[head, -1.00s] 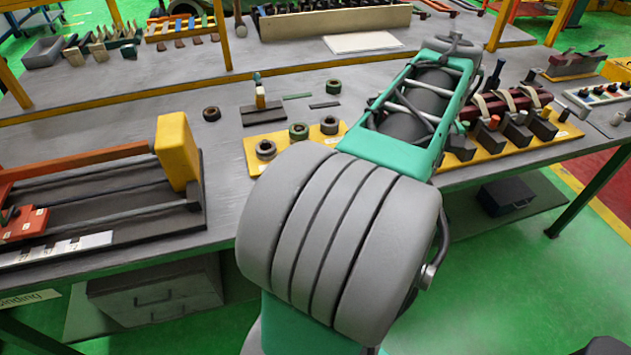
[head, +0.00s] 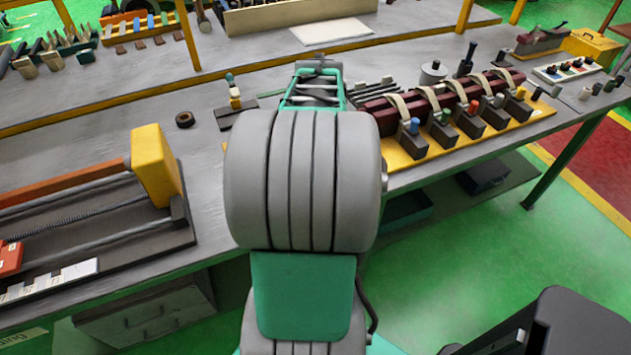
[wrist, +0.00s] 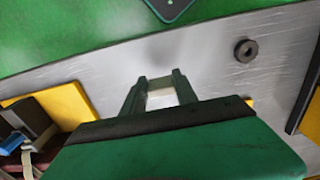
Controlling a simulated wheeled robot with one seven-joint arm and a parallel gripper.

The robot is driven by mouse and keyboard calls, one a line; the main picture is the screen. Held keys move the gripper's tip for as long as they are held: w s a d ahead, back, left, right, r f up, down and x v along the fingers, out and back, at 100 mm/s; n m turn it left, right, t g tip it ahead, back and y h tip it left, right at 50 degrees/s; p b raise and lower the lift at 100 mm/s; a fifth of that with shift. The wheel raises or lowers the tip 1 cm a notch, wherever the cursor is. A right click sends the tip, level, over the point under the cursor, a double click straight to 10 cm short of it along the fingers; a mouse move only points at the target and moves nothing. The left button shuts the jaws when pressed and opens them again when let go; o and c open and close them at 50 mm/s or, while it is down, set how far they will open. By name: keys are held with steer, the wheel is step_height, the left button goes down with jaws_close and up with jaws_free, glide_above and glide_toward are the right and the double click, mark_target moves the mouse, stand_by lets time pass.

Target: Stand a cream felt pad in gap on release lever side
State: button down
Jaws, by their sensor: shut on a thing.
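My gripper (wrist: 160,80) shows in the wrist view with its two fingers a little apart. It is shut on a small cream pad (wrist: 161,99), which is partly hidden by the dark front edge of the gripper body. Bare grey bench lies beneath and beyond the fingers. In the head view my arm hides the gripper and pad. A dark red bar with cream straps (head: 455,94) lies behind a row of dark clamp blocks with coloured knobs (head: 443,125). I cannot tell which side has the release lever, and the gap is not clearly visible.
A vise-like fixture with a yellow block (head: 155,178) stands at the left. A yellow board (head: 535,112) bears the clamp blocks. Hand tools stand at the back left.

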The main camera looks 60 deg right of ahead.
steer(key=f, duration=0.4)
steer(key=shift+w+a, duration=0.15)
steer(key=shift+w, duration=0.25)
steer(key=shift+f, duration=0.2)
steer(key=c, duration=0.9)
jaws_free()
steer(key=shift+r, duration=0.1)
steer(key=shift+c, duration=0.2)
